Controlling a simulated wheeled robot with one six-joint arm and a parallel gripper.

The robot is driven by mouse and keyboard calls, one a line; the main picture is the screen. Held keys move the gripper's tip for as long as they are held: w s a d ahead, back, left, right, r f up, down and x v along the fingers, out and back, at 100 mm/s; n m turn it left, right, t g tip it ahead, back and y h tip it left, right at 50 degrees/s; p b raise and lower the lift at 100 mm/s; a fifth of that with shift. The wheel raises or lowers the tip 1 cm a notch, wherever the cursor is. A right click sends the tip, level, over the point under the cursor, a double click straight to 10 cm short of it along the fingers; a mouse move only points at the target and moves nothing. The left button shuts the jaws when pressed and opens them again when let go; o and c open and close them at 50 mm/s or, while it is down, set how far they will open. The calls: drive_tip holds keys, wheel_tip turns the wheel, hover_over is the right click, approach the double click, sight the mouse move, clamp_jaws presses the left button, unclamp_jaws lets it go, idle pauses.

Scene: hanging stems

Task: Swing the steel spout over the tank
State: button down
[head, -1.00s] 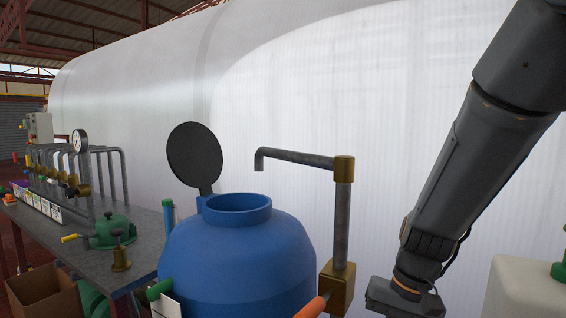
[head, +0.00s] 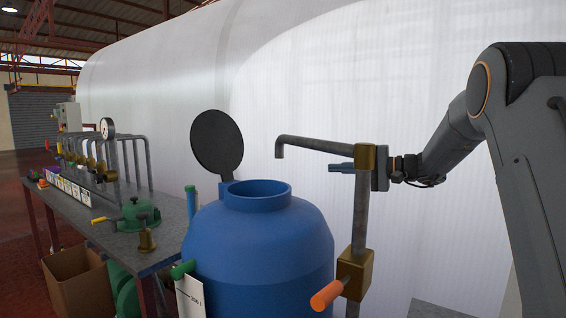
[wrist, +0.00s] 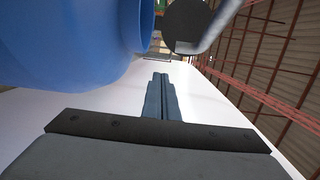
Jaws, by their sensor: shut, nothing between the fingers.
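The steel spout (head: 318,145) is a grey pipe with a bent-down tip, joined to a brass swivel block on an upright pipe (head: 360,215). Its tip hangs in the head view near the right side of the opening of the blue tank (head: 262,240); whether it is over the opening I cannot tell. The tank's round black lid (head: 217,144) stands open. My gripper (head: 332,168) is shut and empty, its blue-grey fingers showing just below the spout, left of the brass block. The fingers (wrist: 160,78) also show in the wrist view, with the spout (wrist: 218,28) beyond them.
A brass valve with an orange handle (head: 326,295) sits low on the upright pipe. A workbench (head: 170,232) with gauges and valves stands to the left, with a cardboard box (head: 78,280) below. A large white cylinder (head: 420,100) fills the background.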

drive_tip(key=w+a+r+p, duration=0.1)
drive_tip(key=w+a+p, duration=0.1)
drive_tip(key=a, duration=0.4)
drive_tip(key=w+a+r+y+p, duration=0.1)
drive_tip(key=w+a+p, duration=0.1)
drive_tip(key=a, duration=0.5)
drive_tip(key=shift+w+r+p, duration=0.35)
drive_tip(key=shift+p, duration=0.15)
drive_tip(key=a, duration=0.1)
drive_tip(key=s+a+n+g+b, duration=0.2)
drive_tip(key=a, duration=0.1)
drive_tip(key=shift+y, duration=0.4)
drive_tip(key=shift+d+b, duration=0.1)
drive_tip(key=shift+b, duration=0.2)
